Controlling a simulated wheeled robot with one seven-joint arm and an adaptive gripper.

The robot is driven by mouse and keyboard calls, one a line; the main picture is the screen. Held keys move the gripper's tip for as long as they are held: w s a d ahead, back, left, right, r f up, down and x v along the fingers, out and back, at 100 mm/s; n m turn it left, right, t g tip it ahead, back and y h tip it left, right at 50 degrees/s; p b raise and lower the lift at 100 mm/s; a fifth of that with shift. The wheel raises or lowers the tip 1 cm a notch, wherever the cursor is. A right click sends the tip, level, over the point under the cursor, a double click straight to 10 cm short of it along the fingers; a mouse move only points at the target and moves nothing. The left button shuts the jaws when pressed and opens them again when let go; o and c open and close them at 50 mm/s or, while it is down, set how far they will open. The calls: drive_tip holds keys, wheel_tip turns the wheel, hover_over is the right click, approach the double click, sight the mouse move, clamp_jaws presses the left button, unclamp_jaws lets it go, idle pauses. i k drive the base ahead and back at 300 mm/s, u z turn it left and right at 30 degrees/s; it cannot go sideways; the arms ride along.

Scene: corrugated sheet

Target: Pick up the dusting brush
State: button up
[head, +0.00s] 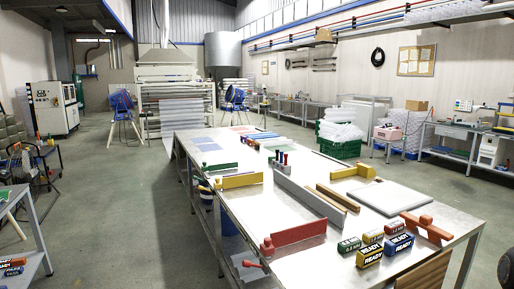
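I cannot tell for sure which thing is the dusting brush. Several long, low pieces with a knob or grip at one end lie on the metal table (190,150). One is a red piece (298,233) near the table's left front edge. Another red piece (427,228) lies at the right front. A yellow piece (239,181) and a green piece (221,167) are at the left edge. A second yellow piece (354,172) is at the right. Bristles are too small to make out. My gripper is not in view.
Small labelled boxes (370,257) stand at the table's front. A grey flat plate (390,198), a long grey bar (308,197) and brown strips (338,197) lie behind them. A green crate (340,149) stands beyond the table. Open floor (120,215) lies to the left.

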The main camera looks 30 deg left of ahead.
sight(257, 145)
drive_tip(key=z, duration=1.05)
drive_tip(key=i, duration=7.1)
drive_tip(key=u, duration=0.8)
